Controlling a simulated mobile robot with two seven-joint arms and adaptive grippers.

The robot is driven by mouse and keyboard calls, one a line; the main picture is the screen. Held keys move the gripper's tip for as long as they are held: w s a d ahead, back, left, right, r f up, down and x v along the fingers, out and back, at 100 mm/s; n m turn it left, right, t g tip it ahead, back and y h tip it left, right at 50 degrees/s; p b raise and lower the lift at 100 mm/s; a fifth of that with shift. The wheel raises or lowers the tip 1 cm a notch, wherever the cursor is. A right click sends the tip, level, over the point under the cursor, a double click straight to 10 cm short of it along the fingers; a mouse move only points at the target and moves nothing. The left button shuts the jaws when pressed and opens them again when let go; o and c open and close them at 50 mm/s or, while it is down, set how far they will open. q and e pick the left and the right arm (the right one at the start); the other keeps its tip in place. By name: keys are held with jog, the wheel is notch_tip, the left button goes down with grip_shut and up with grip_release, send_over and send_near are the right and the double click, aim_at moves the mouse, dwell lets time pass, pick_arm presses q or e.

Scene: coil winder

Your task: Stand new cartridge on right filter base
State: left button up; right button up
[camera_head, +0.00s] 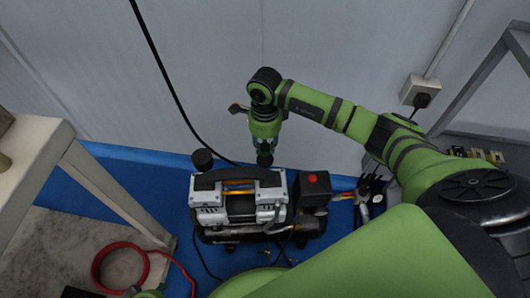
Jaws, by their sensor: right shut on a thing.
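My right gripper (264,148) points down above the back of a small compressor (240,207). It is shut on a small dark cylinder (265,160), which looks like the new cartridge, mostly covered by the fingers. The cartridge is near the machine's back right part. The right filter base is hidden from this view, so I cannot tell whether the cartridge touches it. A black round cartridge (203,159) stands upright at the machine's back left. My left gripper's fingers are not in view; only a bit of green arm shows at the bottom edge.
A black box with a red button (312,183) is on the machine's right. Tools (368,196) lie right of it on the blue floor (140,172). A red hose coil (120,262) lies lower left near a pale bench (38,150). A black cable (165,75) hangs along the wall.

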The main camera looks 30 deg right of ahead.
aim_at(265, 147)
notch_tip(265, 147, down, 4)
jog(key=shift+r+b, duration=0.2)
jog(key=shift+b, duration=0.2)
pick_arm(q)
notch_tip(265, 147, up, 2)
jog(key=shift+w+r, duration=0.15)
pick_arm(e)
jog(key=shift+f, duration=0.15)
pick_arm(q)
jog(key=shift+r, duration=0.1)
pick_arm(e)
jog(key=shift+f, duration=0.1)
jog(key=shift+f, duration=0.1)
jog(key=o, duration=0.7)
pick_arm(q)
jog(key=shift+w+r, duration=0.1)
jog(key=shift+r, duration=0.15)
pick_arm(e)
jog(key=shift+o, duration=0.2)
jog(key=shift+r, duration=0.2)
pick_arm(q)
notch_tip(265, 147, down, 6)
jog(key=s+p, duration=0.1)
jog(key=p, duration=0.1)
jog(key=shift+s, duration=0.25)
pick_arm(e)
notch_tip(265, 147, up, 12)
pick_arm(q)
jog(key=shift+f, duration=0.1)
